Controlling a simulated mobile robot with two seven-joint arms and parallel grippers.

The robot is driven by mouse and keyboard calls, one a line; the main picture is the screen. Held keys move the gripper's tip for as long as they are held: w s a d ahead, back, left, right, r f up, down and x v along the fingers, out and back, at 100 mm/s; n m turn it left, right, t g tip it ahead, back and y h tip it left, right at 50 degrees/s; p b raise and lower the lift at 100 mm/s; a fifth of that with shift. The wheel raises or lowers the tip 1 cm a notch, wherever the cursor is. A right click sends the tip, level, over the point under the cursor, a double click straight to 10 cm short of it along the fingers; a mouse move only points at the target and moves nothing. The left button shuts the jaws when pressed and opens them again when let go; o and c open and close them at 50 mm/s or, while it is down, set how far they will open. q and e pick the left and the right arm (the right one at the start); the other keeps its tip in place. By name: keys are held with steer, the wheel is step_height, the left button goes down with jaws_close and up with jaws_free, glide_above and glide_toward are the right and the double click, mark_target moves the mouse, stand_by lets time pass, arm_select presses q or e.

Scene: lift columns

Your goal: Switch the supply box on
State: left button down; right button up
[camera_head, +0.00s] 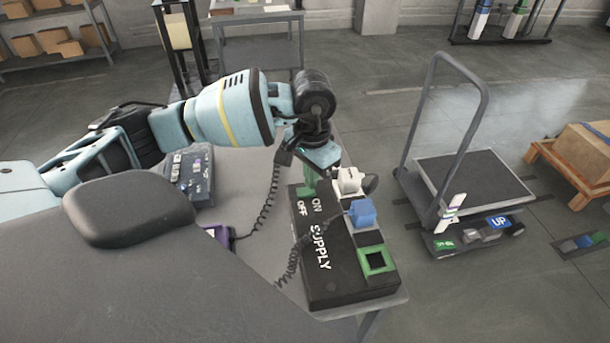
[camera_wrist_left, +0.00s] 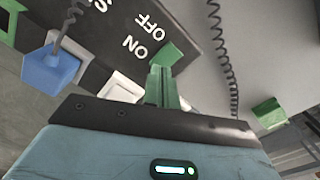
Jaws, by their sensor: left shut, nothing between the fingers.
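The black supply box (camera_head: 319,257) stands on the grey table with ON, OFF and SUPPLY printed in white. It also shows at the top of the left wrist view (camera_wrist_left: 110,25). My left gripper (camera_head: 310,177) points down at the box's far end, close to the word ON. Its green fingers (camera_wrist_left: 164,82) are shut with nothing between them. A green piece (camera_wrist_left: 170,52) lies right by the fingertips next to ON. It looks like the switch, but the fingers partly hide it. I cannot tell its setting or whether the fingers touch it. My right gripper is not in view.
A white plug (camera_head: 348,182), a blue plug (camera_head: 361,213) and an open green socket (camera_head: 377,261) line the box's right side. Coiled black cords hang near the gripper. A control panel (camera_head: 190,172) sits left. A trolley (camera_head: 472,183) stands on the floor at right.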

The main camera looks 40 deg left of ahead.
arm_select(q)
steer(key=shift+f, duration=0.2)
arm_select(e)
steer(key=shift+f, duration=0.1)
arm_select(q)
steer(key=shift+f, duration=0.25)
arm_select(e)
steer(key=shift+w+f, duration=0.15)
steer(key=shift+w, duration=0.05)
